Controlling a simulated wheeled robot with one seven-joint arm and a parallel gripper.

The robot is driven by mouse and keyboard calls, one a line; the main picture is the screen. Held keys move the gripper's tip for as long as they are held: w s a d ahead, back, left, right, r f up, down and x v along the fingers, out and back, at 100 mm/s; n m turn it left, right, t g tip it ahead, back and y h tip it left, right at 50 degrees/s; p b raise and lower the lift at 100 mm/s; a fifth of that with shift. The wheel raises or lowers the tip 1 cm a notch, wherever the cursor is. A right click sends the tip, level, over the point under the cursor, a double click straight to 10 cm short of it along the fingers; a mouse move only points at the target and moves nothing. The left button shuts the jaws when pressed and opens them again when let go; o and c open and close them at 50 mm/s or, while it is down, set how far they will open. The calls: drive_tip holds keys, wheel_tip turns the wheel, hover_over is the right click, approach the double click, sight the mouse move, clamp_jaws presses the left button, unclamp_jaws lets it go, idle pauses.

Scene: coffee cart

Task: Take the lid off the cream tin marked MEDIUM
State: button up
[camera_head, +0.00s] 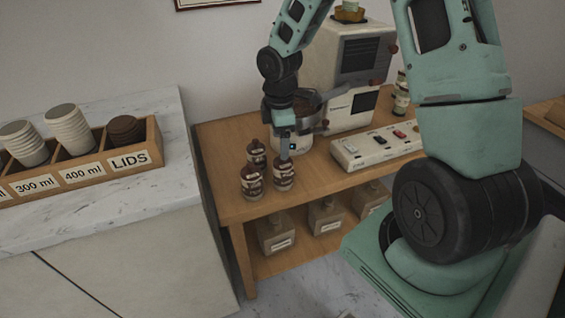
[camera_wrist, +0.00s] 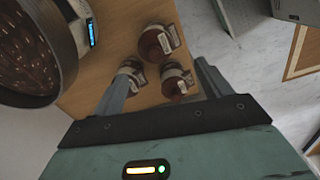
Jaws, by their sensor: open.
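My gripper (camera_head: 284,155) is open, pointing down over the brown bottles at the left part of the wooden table. In the wrist view its two fingers (camera_wrist: 163,86) stand apart, with bottles showing between and below them; nothing is held. Three beige labelled containers, the left one (camera_head: 277,235), the middle one (camera_head: 325,215) and the right one (camera_head: 370,198), stand on the shelf under the table top. Their labels are too small to read, and I cannot tell whether one is the cream tin marked MEDIUM.
Three brown bottles (camera_head: 252,184) stand at the table's (camera_head: 221,196) left end. A grinder with beans (camera_wrist: 35,50) is close to my gripper. The coffee machine (camera_head: 350,75) and a switch panel (camera_head: 375,147) are behind and right. A cup-and-lid rack (camera_head: 95,175) sits on the marble counter.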

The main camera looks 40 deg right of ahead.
drive_tip(key=shift+d+f, duration=0.15)
drive_tip(key=shift+f, duration=0.95)
drive_tip(key=shift+d+f, duration=0.2)
drive_tip(key=shift+f, duration=0.9)
drive_tip(key=shift+d+f, duration=0.15)
drive_tip(key=shift+f, duration=0.95)
drive_tip(key=c, duration=1.1)
